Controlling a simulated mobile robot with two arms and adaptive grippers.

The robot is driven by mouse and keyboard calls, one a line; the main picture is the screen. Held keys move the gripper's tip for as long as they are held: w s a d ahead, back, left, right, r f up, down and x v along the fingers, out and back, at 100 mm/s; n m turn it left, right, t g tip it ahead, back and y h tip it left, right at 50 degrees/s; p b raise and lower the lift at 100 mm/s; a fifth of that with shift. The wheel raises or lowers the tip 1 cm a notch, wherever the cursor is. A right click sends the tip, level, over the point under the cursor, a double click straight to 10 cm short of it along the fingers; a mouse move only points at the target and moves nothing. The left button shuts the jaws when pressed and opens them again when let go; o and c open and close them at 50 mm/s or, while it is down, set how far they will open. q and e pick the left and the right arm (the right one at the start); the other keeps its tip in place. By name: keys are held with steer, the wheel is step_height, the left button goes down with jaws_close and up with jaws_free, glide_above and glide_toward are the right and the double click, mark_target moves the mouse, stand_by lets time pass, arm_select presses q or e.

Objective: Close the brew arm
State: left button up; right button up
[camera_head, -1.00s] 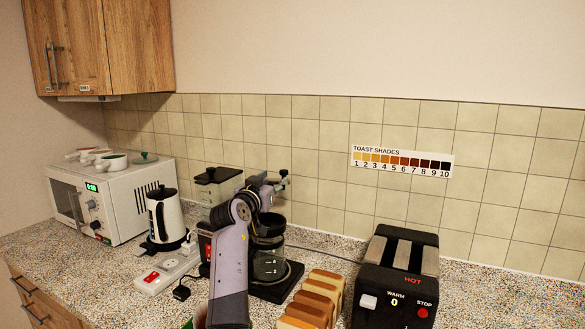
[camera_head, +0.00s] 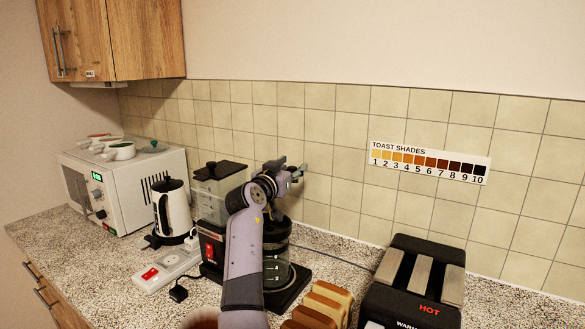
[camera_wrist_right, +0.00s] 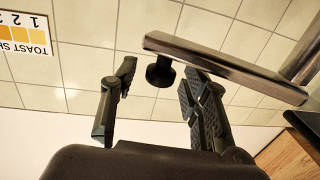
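The coffee maker has a clear tank with a black lid (camera_head: 220,170), a red switch (camera_head: 208,250) and a glass carafe (camera_head: 277,268) on its base. My right arm hides much of its middle. In the right wrist view, a metal bar (camera_wrist_right: 225,66), apparently the brew arm, crosses the picture with a black knob (camera_wrist_right: 160,72) under its end. My right gripper (camera_head: 297,172) is beside the top of the coffee maker, near the tiled wall. In the wrist view its two fingers (camera_wrist_right: 158,92) are apart, with the knob between them; contact cannot be told. My left gripper is not visible.
A black toaster (camera_head: 400,255) and bread slices (camera_head: 325,305) stand right of the coffee maker. A white kettle (camera_head: 172,208), a power strip (camera_head: 165,268) and a microwave (camera_head: 125,180) are to the left. The tiled wall (camera_head: 340,190) is close behind.

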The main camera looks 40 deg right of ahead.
steer(key=shift+d, duration=0.1)
jaws_close()
stand_by(0.7)
